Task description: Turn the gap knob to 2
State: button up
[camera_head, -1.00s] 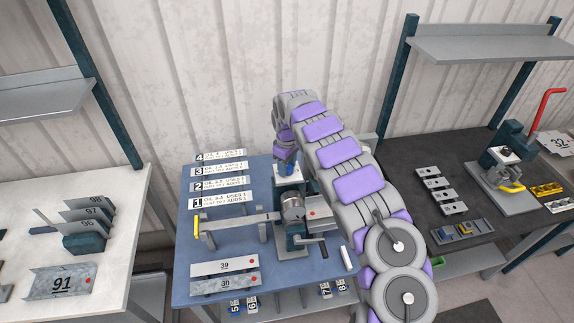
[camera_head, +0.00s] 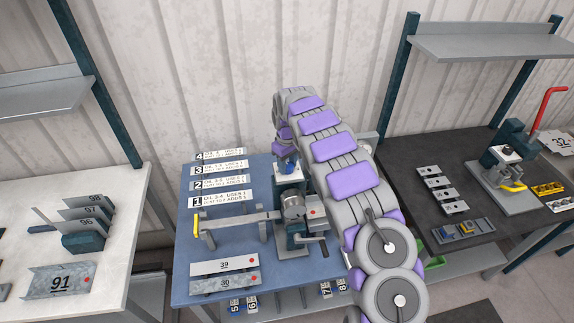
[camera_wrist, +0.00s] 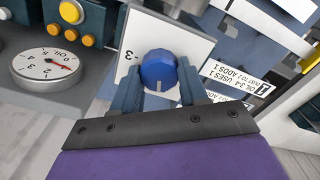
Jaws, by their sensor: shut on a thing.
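The gap knob is a round blue knob (camera_wrist: 158,70) on a white dial plate (camera_wrist: 184,40) in the wrist view. A pale pointer line on it points toward the bottom of the picture. A "3" mark shows on the plate left of the knob; other marks are hidden by the knob and fingers. My gripper (camera_wrist: 160,88) has one dark finger on each side of the knob and is shut on it. In the head view, my gripper (camera_head: 288,160) is over the machine (camera_head: 292,205) on the blue table, and the knob cannot be made out clearly there.
An oil gauge (camera_wrist: 47,66) with a red needle and yellow buttons (camera_wrist: 54,29) sits left of the dial. Label strips (camera_head: 221,184) and panels 39 (camera_head: 225,265) and 30 (camera_head: 225,284) lie on the blue table. A crank handle (camera_head: 312,240) juts from the machine's front.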

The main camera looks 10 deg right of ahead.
aim_at(287, 164)
jog(key=m+b, duration=0.1)
jog(key=m, duration=0.3)
jog(key=shift+m, duration=0.3)
jog(key=shift+r+m+b, duration=0.1)
jog(key=shift+m+b, duration=0.3)
jog(key=shift+m, duration=1.9)
jog(key=shift+d, duration=0.1)
jog(key=o, duration=1.1)
jog(key=shift+c, duration=0.2)
notch_tip(287, 164, up, 17)
jog(key=p, duration=0.1)
jog(key=shift+w, duration=0.1)
